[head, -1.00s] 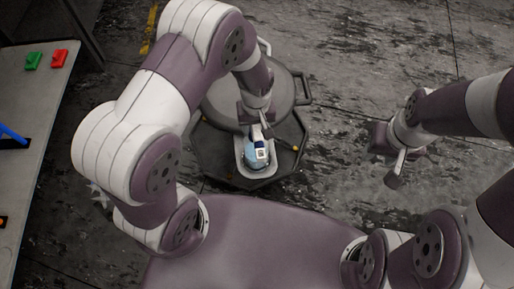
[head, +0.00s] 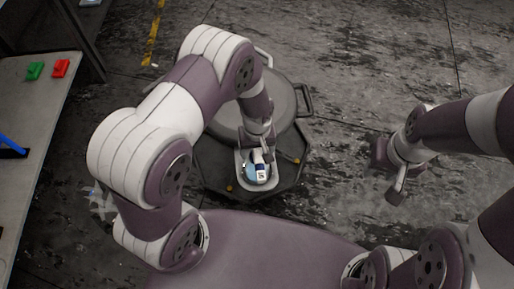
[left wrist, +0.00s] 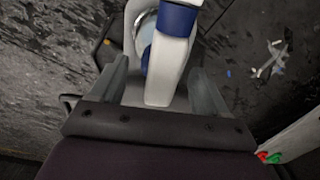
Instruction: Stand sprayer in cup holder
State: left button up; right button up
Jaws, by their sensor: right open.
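The sprayer (head: 262,173), with a white head and blue parts, stands over the pale cup holder (head: 257,188) on the dark octagonal base. I cannot tell if it is fully seated in it. My left gripper (head: 265,152) is at the sprayer's head. In the left wrist view the sprayer (left wrist: 168,65) lies between the two fingers (left wrist: 160,85), with a gap visible at the left finger. Contact at the right finger is unclear. The pale cup holder (left wrist: 131,30) shows partly behind it. My right gripper (head: 398,180) is open and empty, off to the right above the floor.
A grey round seat (head: 285,105) with a black handle (head: 305,100) stands behind the cup holder. A bench (head: 40,110) on the left carries green (head: 35,70) and red (head: 60,68) items and a blue tool (head: 12,142). Floor on the right is clear.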

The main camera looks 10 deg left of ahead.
pick_arm(q)
notch_tip(320, 180, up, 13)
jog(key=p, duration=0.3)
jog(key=s+a+r+m+t, duration=0.1)
jog(key=s+a+r+m, duration=0.3)
jog(key=s+a+r, duration=0.3)
notch_tip(320, 180, up, 3)
jog(key=shift+s+a+m, duration=0.15)
jog(key=shift+s+m, duration=0.15)
jog(key=shift+s, duration=0.5)
